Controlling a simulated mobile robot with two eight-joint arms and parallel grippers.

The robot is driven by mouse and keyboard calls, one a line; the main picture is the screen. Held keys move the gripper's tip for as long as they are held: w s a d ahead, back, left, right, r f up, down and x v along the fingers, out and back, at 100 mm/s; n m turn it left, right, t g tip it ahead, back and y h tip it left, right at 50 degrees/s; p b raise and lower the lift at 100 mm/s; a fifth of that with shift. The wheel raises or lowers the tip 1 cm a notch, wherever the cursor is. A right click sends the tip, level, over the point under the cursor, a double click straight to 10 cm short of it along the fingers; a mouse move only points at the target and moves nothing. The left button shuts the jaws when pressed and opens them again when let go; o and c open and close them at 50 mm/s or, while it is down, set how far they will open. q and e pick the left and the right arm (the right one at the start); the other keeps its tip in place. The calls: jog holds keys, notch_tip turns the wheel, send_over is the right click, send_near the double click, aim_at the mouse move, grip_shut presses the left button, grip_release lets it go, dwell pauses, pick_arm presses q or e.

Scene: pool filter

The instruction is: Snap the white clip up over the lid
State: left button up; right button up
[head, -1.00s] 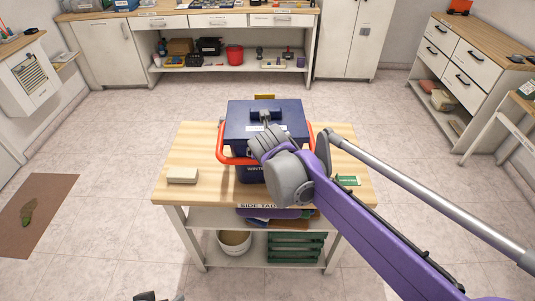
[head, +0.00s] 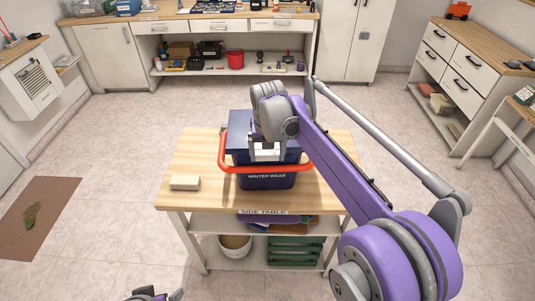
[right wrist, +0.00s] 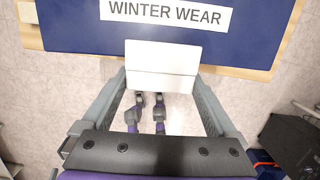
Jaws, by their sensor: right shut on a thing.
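The dark blue box (head: 253,183), marked WINTER WEAR on its front, stands upright on the side table. Its blue lid (head: 238,128) is partly hidden by my right wrist. A red handle (head: 224,158) runs around the sides and front. My right gripper (head: 267,152) is at the front of the box, shut on the white clip (right wrist: 163,66). In the right wrist view the clip is a pale plate between the fingertips, beside the blue surface with its label. I cannot tell whether the clip touches the lid. My left gripper (head: 160,295) is barely in view at the bottom edge, away from the box.
The wooden side table (head: 190,150) has a pale block (head: 185,182) at its left. A white bucket (head: 234,246) and a green crate (head: 294,251) are on the lower shelf. A brown mat (head: 38,215) lies left on open floor.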

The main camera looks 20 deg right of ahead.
dwell(0.3)
jog(key=o, duration=1)
notch_tip(320, 180, up, 11)
jog(key=s, duration=0.1)
jog(key=shift+s+a+f+p, duration=0.15)
jog(key=shift+s+f+p, duration=0.1)
jog(key=shift+p, duration=0.15)
